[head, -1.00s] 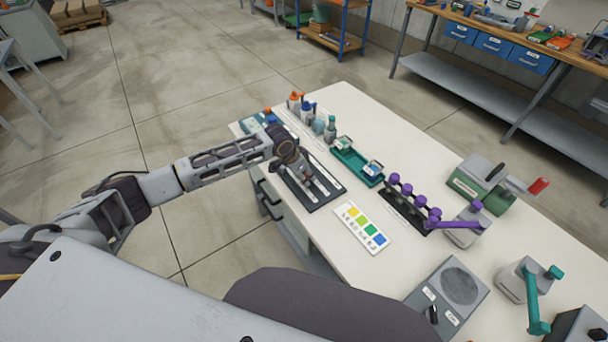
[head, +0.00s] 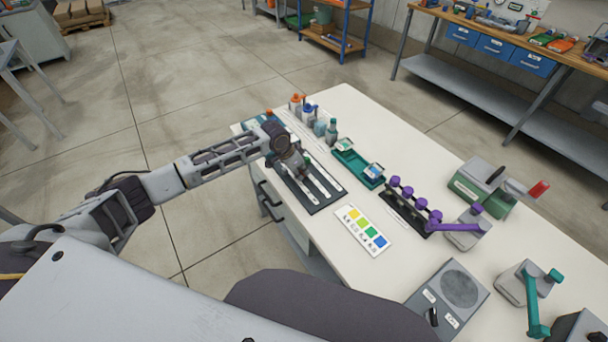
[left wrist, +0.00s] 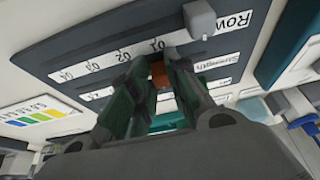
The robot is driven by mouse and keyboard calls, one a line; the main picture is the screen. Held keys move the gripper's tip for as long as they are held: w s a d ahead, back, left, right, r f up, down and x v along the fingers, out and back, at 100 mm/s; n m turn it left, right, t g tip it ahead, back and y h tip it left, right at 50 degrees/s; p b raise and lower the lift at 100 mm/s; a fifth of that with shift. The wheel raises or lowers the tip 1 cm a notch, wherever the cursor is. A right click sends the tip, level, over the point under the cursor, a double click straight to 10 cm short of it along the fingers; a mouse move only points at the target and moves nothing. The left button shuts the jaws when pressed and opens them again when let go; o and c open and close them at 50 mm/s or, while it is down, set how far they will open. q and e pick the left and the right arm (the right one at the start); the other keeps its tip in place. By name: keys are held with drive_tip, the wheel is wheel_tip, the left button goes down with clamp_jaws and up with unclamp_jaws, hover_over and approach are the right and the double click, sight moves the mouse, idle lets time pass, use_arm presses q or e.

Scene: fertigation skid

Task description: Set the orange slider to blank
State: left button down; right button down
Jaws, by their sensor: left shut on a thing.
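The dark slider panel (head: 326,204) lies at the near left edge of the white bench, with several pale slots. My left gripper (head: 302,174) is over its far left part. In the left wrist view, the panel (left wrist: 100,38) shows upside down with labels "Row" and "Strength" and marks 01 to 04. The green fingers of my left gripper (left wrist: 158,88) are shut on the orange slider (left wrist: 159,74), near the 01 mark. The orange slider is hidden in the head view. A grey slider knob (left wrist: 200,20) stands beside it, apart from the fingers. My right gripper is out of view.
Bottles (head: 310,112) stand behind the panel. A green tray (head: 346,155) lies to its right, near a rack with purple knobs (head: 395,181). A colour card (head: 347,226) lies in front, with bare bench around it.

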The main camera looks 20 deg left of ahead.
use_arm(q)
drive_tip(key=w+a, duration=0.2)
drive_tip(key=shift+w+a, duration=0.1)
drive_tip(key=shift+a, duration=0.3)
drive_tip(key=shift+w+a+r, duration=0.1)
drive_tip(key=shift+w+a, duration=0.35)
drive_tip(key=shift+a, duration=0.15)
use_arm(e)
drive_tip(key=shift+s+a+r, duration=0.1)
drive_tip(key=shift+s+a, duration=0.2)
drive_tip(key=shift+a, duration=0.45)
use_arm(q)
drive_tip(key=c, duration=1.7)
unclamp_jaws()
drive_tip(key=o, duration=0.3)
drive_tip(key=shift+a, duration=0.1)
drive_tip(key=shift+o, duration=0.2)
drive_tip(key=v, duration=1.1)
drive_tip(key=shift+s+r, duration=0.2)
drive_tip(key=shift+r, duration=0.15)
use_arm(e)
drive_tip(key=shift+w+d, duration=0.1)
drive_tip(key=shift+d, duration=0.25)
